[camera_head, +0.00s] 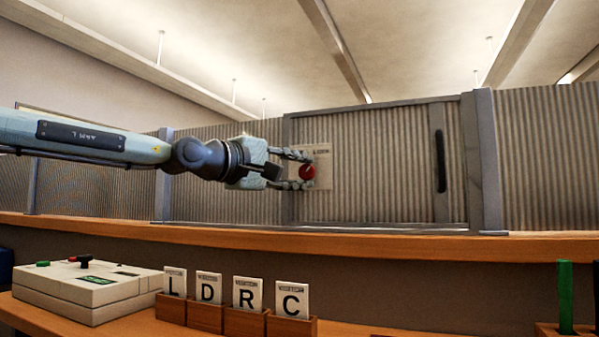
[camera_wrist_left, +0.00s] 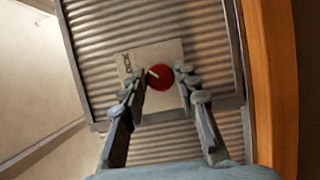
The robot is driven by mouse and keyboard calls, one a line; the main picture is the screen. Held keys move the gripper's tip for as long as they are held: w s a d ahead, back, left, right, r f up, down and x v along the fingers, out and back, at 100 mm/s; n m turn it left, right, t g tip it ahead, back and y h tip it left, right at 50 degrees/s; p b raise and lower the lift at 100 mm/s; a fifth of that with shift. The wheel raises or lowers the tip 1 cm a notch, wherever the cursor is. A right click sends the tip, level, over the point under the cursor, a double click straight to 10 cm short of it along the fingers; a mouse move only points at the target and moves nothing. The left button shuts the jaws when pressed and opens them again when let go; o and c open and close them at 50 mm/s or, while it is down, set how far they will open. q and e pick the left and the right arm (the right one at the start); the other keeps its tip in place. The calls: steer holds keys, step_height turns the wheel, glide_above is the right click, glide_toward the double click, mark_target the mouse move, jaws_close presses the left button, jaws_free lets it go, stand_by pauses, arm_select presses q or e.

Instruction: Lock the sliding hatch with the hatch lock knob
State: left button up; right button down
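The hatch lock knob (camera_head: 307,172) is a round red knob on a pale plate (camera_head: 322,158) at the left side of the sliding hatch (camera_head: 385,160). The hatch is a corrugated grey panel with a dark vertical handle (camera_head: 440,160) at its right. My left gripper (camera_head: 306,170) is at the knob, its fingers apart, one above and one below it. In the left wrist view the red knob (camera_wrist_left: 160,77) with a pale pointer mark sits between the open fingertips (camera_wrist_left: 168,88); I cannot tell whether they touch it. My right gripper is not in view.
A wooden ledge (camera_head: 400,243) runs below the hatch. On the lower desk stand a cream box with coloured knobs (camera_head: 90,288) and wooden holders with lettered cards (camera_head: 245,295). The space before the hatch's right part is clear.

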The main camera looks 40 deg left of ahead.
arm_select(q)
steer(key=o, duration=0.3)
steer(key=s+a, duration=0.2)
steer(key=s, duration=1)
steer(key=shift+w, duration=0.1)
stand_by(0.4)
